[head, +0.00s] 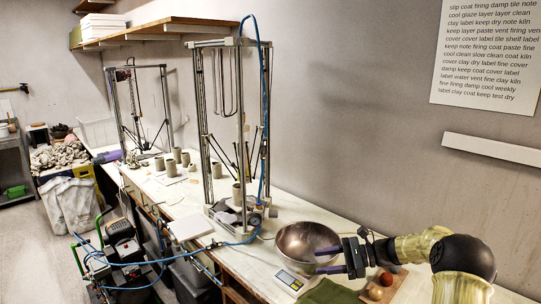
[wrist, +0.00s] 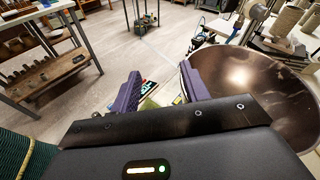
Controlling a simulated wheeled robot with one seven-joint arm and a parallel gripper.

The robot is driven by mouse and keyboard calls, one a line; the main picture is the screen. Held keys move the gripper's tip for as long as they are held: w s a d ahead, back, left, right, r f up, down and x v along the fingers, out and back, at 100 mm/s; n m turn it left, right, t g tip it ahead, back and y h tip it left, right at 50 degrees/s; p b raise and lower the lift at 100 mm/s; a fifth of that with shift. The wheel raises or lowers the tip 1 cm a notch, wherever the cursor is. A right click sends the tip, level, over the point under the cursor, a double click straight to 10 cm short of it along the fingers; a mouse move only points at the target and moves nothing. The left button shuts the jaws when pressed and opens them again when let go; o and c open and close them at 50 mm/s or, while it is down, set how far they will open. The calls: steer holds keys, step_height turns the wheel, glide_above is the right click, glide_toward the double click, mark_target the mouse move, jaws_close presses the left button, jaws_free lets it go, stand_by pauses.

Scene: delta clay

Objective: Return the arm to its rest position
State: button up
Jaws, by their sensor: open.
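My gripper (head: 322,260) is at the front right of the head view, with my arm reaching in from the right edge. Its two purple fingers point left and stand apart with nothing between them. In the wrist view my gripper (wrist: 162,88) also shows both fingers spread and empty. The fingers overlap the right part of a large metal bowl (head: 297,238) in the head view. In the wrist view the bowl (wrist: 262,85) lies just right of the right finger; I cannot tell whether they touch.
The long workbench (head: 277,226) runs along the wall. A small scale (head: 289,279), a green cloth (head: 328,294) and a wooden tray with small balls (head: 399,280) lie near my gripper. A tall frame machine (head: 206,130) stands behind the bowl. A wall board (head: 492,150) is above my arm.

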steer(key=s+a+f+n+g+h, duration=0.1)
steer(key=s+a+f+n+h, duration=0.1)
steer(key=s+n+h, duration=0.3)
steer(key=s+a+f+n+g+h, duration=0.1)
steer(key=s+a+h, duration=0.2)
steer(key=s, duration=0.4)
steer(key=s+d+n+t+h, duration=0.1)
steer(key=s+d+n+h, duration=0.1)
steer(key=s+n, duration=0.3)
steer(key=s+d+r+n+t+h, duration=0.1)
steer(key=s+n+h, duration=0.4)
steer(key=s, duration=0.6)
steer(key=shift+d+r+n+t, duration=0.3)
steer(key=shift+d+t, duration=0.2)
steer(key=shift+d, duration=0.2)
